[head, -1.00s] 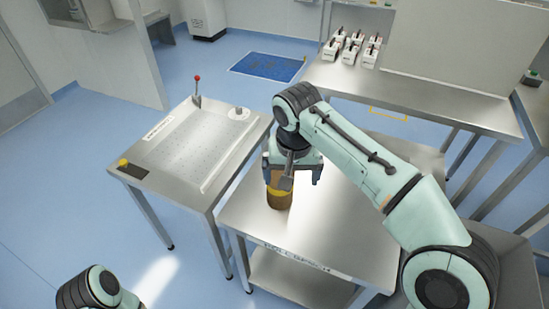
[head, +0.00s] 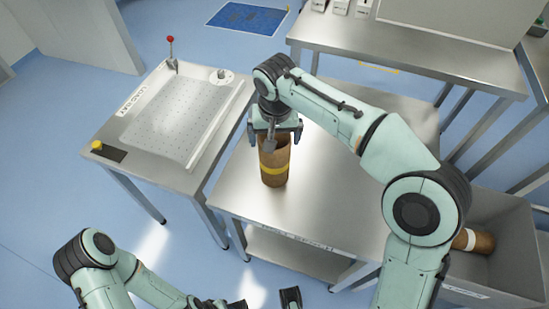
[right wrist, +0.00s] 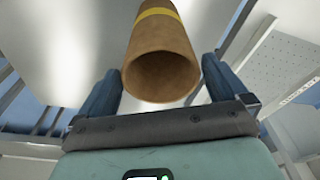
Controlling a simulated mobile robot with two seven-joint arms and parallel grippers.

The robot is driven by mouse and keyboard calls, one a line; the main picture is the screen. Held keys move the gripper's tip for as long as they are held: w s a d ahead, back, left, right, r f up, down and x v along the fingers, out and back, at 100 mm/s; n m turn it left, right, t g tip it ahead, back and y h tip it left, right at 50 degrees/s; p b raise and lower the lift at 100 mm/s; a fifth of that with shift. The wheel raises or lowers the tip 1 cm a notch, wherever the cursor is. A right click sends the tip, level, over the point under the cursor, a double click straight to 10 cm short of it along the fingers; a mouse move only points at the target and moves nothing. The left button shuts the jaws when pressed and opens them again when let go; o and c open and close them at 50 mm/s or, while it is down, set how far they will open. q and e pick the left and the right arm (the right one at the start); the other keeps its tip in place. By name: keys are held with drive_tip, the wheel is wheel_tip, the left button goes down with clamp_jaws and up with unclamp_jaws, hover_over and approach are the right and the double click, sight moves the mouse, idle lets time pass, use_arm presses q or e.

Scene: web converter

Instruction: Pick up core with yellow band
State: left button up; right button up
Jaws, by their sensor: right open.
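The core with the yellow band (head: 273,168) is a brown, hollow tube standing upright on the middle steel table in the head view. My right gripper (head: 275,130) is open at its upper end, pointing down. In the right wrist view the core (right wrist: 160,48) has its open end towards the camera, between the two spread fingers of the right gripper (right wrist: 158,72). Gaps show beside it near the finger bases; contact at the tips is unclear. My left gripper (head: 265,300) shows only in part at the bottom edge, away from the core.
A steel bin (head: 508,270) at the right holds another brown core (head: 474,240) with a white band. A perforated tray table (head: 185,115) stands at the left. The middle table (head: 325,205) is clear around the core. A longer bench (head: 420,65) stands behind.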

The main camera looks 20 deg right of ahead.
sight(274, 168)
drive_tip(key=f, duration=0.2)
drive_tip(key=w+f, duration=0.1)
drive_tip(key=f, duration=0.2)
drive_tip(key=shift+d+b, duration=0.15)
drive_tip(key=shift+b, duration=0.2)
drive_tip(key=c, duration=1.1)
